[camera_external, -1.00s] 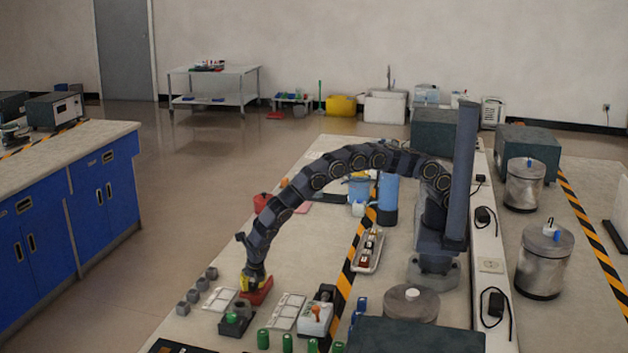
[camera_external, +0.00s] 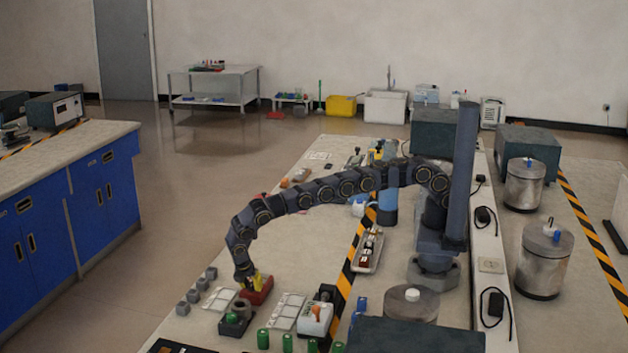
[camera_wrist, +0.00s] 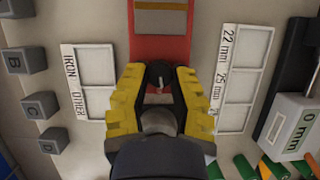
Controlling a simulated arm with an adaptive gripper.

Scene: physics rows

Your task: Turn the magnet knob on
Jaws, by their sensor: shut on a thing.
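The magnet is a red block (camera_external: 257,291) on the bench, also in the wrist view (camera_wrist: 160,48). Its black round knob (camera_wrist: 159,74) has a pale mark running roughly up and down the picture. My gripper (camera_wrist: 159,80) has yellow fingers, one on each side of the knob, and is shut on it. In the external view my gripper (camera_external: 251,283) is low over the near left end of the red block, and the knob is hidden there. A grey round part (camera_wrist: 158,122) shows between the fingers' rear ends.
White label trays lie left (camera_wrist: 88,80) and right (camera_wrist: 241,80) of the magnet. Grey lettered cubes (camera_wrist: 40,105) stand farther left. A white gauge box (camera_wrist: 290,125) stands at right. A dark box (camera_external: 234,324) with a grey cylinder stands close to the magnet.

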